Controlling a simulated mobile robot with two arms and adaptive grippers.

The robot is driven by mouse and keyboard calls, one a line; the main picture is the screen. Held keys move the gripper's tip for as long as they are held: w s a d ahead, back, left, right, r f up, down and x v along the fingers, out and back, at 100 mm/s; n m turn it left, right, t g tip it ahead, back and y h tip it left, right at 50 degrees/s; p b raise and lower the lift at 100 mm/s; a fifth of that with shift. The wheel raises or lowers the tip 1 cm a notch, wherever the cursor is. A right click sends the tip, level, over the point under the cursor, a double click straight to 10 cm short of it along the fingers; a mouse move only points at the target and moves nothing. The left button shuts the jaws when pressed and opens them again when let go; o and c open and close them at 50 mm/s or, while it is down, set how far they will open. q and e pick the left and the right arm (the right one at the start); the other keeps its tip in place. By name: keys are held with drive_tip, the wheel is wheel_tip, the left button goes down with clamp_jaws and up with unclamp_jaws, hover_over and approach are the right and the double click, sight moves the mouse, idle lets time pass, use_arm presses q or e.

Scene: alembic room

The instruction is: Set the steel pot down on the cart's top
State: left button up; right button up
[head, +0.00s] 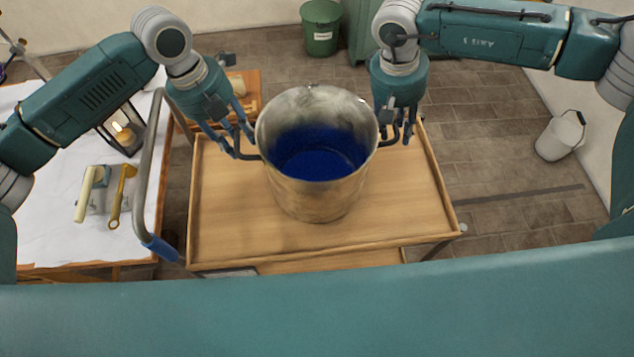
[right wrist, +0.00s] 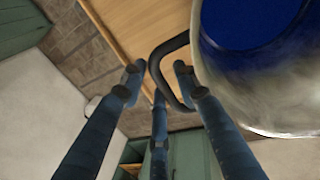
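The steel pot (head: 318,195), with a dark blue inside, is upright over the middle of the cart's wooden top (head: 225,230). Its base appears to rest on the wood, though the contact line is hard to see. My left gripper (head: 240,143) is at the pot's left handle, fingers spread around it. My right gripper (head: 396,138) is at the right handle. In the right wrist view, the dark handle loop (right wrist: 158,60) passes between the fingers of my right gripper (right wrist: 157,76), which stand apart. The pot's wall (right wrist: 255,95) is close beside them.
A table with a white cover (head: 55,235) stands left of the cart, holding a lantern (head: 122,132) and a yellow-handled tool (head: 121,195). The cart's bent push bar (head: 150,150) lies between them. A white bucket (head: 558,138) and a green bin (head: 321,28) stand on the floor.

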use_arm(q)
drive_tip(key=shift+a, duration=0.1)
use_arm(e)
drive_tip(key=shift+s+d, duration=0.1)
use_arm(q)
drive_tip(key=shift+a+r, duration=0.1)
drive_tip(key=v, duration=1.1)
drive_tip(key=shift+r, duration=0.35)
use_arm(e)
wheel_tip(320, 180, up, 12)
drive_tip(key=a, duration=0.2)
drive_tip(key=shift+a, duration=0.15)
drive_tip(key=shift+f, duration=0.15)
